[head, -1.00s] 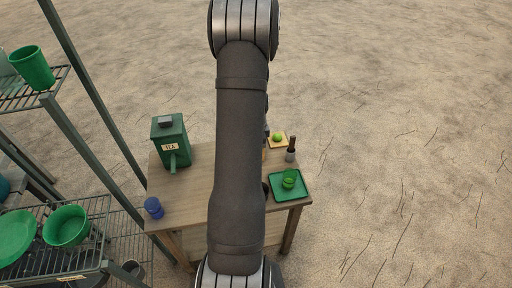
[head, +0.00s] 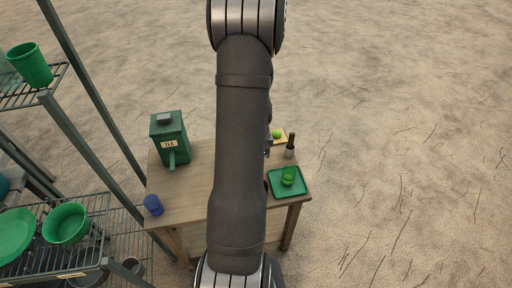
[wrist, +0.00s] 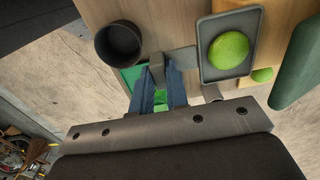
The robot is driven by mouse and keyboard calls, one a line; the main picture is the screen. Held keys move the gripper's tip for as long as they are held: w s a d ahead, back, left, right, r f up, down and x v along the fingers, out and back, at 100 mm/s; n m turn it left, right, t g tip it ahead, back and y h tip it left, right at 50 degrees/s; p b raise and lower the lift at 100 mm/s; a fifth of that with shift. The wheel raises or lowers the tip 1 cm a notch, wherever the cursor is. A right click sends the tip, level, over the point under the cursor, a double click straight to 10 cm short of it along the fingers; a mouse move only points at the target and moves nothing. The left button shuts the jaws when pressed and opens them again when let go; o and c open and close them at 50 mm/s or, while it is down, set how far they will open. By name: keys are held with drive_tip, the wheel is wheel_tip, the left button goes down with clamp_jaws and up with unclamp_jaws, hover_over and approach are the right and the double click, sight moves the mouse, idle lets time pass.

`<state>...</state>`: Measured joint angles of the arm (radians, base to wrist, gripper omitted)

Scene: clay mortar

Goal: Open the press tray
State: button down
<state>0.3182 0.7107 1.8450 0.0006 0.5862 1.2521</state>
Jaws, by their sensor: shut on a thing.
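In the wrist view, my gripper (wrist: 164,88) has its blue fingers closed around a small grey handle block (wrist: 157,66). A flat grey strip (wrist: 180,58) runs from the block to a shallow grey tray (wrist: 208,72), which looks like the press tray. A round green lime-like piece (wrist: 228,49) lies in this tray. In the head view my arm covers the gripper and the grey tray. How far the tray is drawn out cannot be told.
A dark bowl (wrist: 118,42) stands left of the handle. On the wooden table (head: 195,195) are a green labelled box (head: 169,138), a blue cup (head: 153,204), a dark-handled tool (head: 290,148) and a green tray (head: 300,190) with a green cup (head: 288,175). A shelf stands left.

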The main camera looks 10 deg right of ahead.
drive_tip(key=shift+s, duration=0.7)
drive_tip(key=c, duration=1.4)
unclamp_jaws()
wheel_tip(320, 180, up, 17)
drive_tip(key=shift+r, duration=0.2)
